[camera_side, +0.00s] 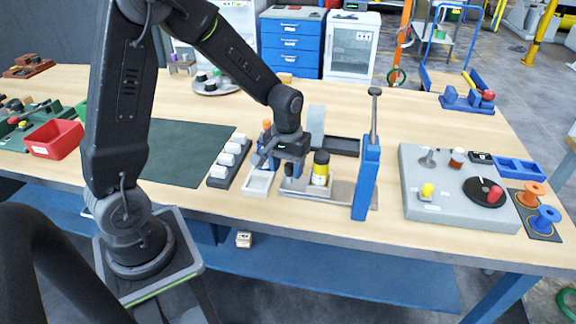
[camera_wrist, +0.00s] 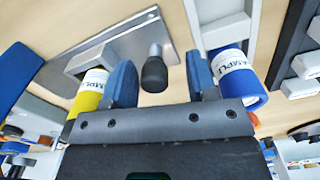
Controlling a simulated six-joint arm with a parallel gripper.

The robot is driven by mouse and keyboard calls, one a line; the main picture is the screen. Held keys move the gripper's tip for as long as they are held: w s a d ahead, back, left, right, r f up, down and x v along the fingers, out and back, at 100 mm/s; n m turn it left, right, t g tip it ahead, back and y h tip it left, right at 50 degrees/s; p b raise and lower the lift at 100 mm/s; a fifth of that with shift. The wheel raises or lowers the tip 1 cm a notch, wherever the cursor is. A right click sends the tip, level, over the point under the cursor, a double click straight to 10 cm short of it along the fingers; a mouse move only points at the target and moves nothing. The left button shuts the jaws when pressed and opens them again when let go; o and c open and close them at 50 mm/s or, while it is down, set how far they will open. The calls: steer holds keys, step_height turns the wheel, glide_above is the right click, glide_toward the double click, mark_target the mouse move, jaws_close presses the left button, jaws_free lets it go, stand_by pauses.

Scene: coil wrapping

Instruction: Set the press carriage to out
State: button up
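The press has a blue column (camera_side: 366,182) with a grey lever (camera_side: 375,115) standing up on top. Its metal base plate (camera_side: 345,190) runs left from the column. The press carriage (camera_side: 294,187), a small grey tray, sits toward the left end of the plate and carries a yellow bottle (camera_side: 320,170) with a black cap. A black knob (camera_wrist: 155,72) on a short post stands by the carriage. My gripper (camera_side: 280,166) is low over the carriage's left end. In the wrist view its open blue fingers (camera_wrist: 162,68) stand either side of the knob, with visible gaps. Contact is not visible.
A blue bottle (camera_wrist: 238,80) stands close outside one finger. Left of the press are a white tray (camera_side: 258,182) and a dark rack with white blocks (camera_side: 229,160). A dark tray (camera_side: 342,146) lies behind. A grey station (camera_side: 455,190) stands at right.

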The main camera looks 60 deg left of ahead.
step_height(320, 180, up, 14)
stand_by(0.6)
steer(key=shift+f, duration=0.1)
steer(key=s+d+r+m+t, duration=0.2)
steer(key=s+d+m, duration=0.1)
steer(key=s, duration=0.4)
steer(key=s+d+r+m+t, duration=0.1)
steer(key=s+d+m+t, duration=0.2)
steer(key=s+d, duration=0.2)
steer(key=s, duration=0.3)
steer(key=shift+s+r+t, duration=0.15)
steer(key=shift+r+t, duration=0.15)
steer(key=shift+r, duration=0.05)
